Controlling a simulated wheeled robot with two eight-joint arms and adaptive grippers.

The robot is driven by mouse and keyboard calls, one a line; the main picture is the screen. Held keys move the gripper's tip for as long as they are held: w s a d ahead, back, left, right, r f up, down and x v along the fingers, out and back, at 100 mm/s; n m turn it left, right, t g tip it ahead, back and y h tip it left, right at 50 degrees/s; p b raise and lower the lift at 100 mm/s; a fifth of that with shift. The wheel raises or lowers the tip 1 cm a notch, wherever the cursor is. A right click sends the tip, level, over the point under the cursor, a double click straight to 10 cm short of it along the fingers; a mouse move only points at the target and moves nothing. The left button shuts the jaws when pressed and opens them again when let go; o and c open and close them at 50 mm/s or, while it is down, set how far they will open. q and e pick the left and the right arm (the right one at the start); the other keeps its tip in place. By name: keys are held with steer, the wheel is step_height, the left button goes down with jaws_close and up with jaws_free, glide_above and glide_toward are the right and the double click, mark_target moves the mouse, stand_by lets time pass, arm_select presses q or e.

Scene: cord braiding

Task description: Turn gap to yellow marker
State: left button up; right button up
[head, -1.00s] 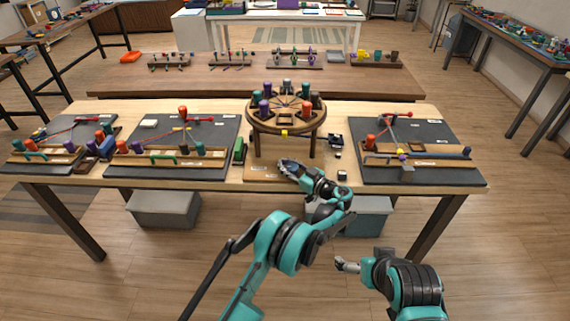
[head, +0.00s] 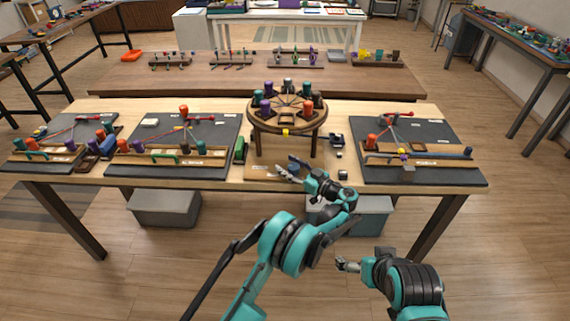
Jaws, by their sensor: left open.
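A round wooden braiding disc (head: 287,122) stands on a stand at the middle of the table. Purple, teal, orange and grey bobbins stand around its sides and back. Its front rim looks free of bobbins. The small yellow marker (head: 285,132) is at the disc's front, below the rim. My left gripper (head: 287,167) is open and empty, in front of and below the disc, over the front part of the stand base, apart from the disc. My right gripper (head: 343,263) hangs low in front of the table; its jaws are too small to read.
Dark boards with cords and bobbins lie left (head: 215,132) and right (head: 440,135) of the disc. A green block (head: 239,150) is left of the stand, and small dark parts (head: 337,140) are to its right. A second table (head: 200,88) stands behind.

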mark_target(298, 171)
arm_select(q)
steer(key=v, duration=0.6)
stand_by(0.4)
